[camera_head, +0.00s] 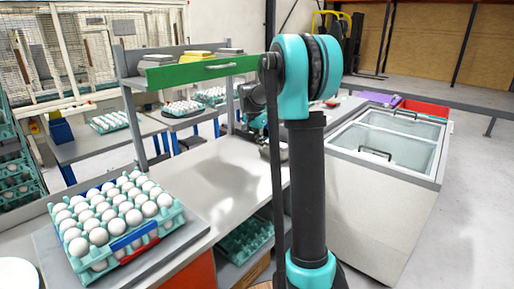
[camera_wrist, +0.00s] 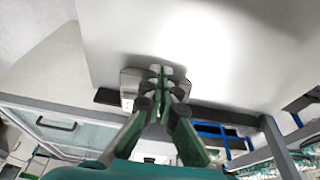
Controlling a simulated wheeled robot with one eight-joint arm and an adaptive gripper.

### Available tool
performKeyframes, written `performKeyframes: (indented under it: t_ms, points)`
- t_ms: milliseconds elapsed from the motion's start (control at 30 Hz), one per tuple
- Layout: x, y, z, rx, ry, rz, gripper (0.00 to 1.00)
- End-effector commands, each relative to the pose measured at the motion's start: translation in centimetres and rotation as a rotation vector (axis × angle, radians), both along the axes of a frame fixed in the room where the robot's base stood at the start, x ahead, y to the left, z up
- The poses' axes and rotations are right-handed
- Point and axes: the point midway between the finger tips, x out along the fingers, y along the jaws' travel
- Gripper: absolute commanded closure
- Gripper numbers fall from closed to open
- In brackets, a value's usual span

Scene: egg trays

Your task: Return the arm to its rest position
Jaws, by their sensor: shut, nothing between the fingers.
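My arm stands upright in the middle of the head view, with its teal elbow at the top, and hides part of the bench behind it. My gripper (camera_wrist: 160,78) shows in the wrist view with its green and black fingers closed together and nothing between them. In the head view the gripper is mostly hidden behind the arm. A grey bench (camera_head: 225,175) lies beyond the arm, and its pale top (camera_wrist: 200,45) shows in the wrist view. A small grey device (camera_wrist: 130,85) appears beside the fingertips there; I cannot tell whether they touch.
A teal egg tray (camera_head: 88,262) full of white eggs sits at the front left. A chest freezer (camera_head: 375,190) stands right of the arm. A shelf with a green front (camera_head: 205,70) spans the bench's back. Open floor (camera_head: 460,230) lies at the right.

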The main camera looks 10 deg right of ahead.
Motion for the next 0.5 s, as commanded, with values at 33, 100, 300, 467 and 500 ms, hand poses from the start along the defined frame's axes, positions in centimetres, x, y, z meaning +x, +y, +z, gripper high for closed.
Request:
performKeyframes:
  t_ms: [33, 100, 300, 467, 500]
  points:
    - [-0.4, 0.1, 0.1, 0.001, 0.000, 0.009, 1.00]
    - [-1.5, 0.3, 0.0, 0.003, 0.001, 0.036, 1.00]
    - [-8.5, 1.5, -1.9, 0.013, -0.001, 0.223, 1.00]
    - [-15.7, 2.6, -4.5, 0.014, -0.011, 0.410, 1.00]
    - [-17.6, 2.9, -5.3, 0.014, -0.014, 0.455, 1.00]
